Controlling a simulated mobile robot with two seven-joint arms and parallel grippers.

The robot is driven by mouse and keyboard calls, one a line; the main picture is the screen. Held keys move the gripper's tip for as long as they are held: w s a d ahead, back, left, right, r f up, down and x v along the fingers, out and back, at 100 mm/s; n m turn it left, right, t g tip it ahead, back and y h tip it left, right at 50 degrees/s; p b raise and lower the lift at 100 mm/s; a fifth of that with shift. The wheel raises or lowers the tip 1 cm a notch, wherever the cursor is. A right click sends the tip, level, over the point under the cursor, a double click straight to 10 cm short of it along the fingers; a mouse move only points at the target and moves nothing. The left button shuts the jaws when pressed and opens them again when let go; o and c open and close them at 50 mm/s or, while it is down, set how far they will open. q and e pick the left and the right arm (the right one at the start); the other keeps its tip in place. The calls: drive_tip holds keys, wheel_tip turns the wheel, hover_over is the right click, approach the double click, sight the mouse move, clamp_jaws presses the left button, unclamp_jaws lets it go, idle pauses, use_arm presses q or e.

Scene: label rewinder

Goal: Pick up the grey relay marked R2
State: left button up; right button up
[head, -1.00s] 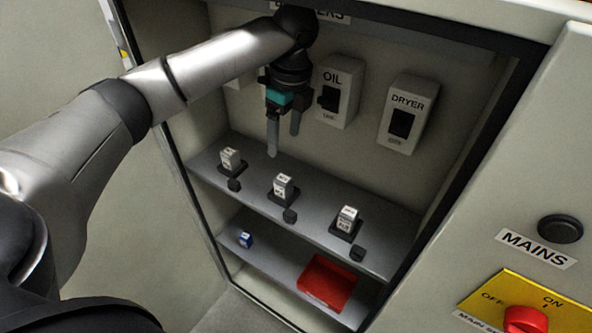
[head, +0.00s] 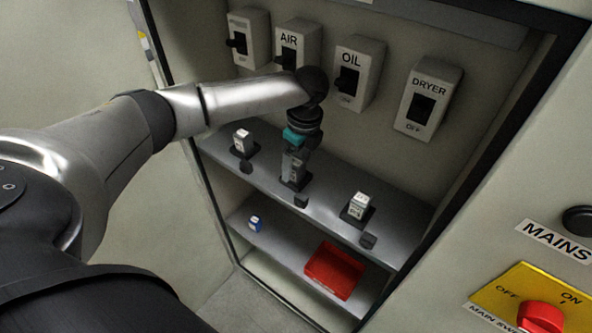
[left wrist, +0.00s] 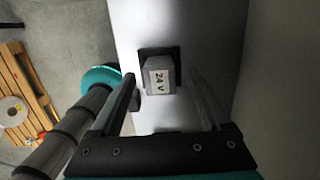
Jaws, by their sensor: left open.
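Three grey relays with white tops stand in dark sockets on the upper shelf: a left relay (head: 242,141), a middle relay (head: 294,168) and a right relay (head: 358,207). I cannot read an R2 mark on any of them. My left gripper (head: 293,176) points down over the middle relay and partly hides it. In the left wrist view, the relay (left wrist: 160,77) shows a label reading 24 V, and the open fingers stand on either side of it, with gaps visible. My right gripper is not in view.
A black knob stands in front of each relay.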

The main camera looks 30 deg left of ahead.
use_arm(q)
drive_tip(key=shift+a+f, duration=0.2)
drive_tip(key=shift+f, duration=0.65)
drive_tip(key=shift+c, duration=0.2)
clamp_jaws()
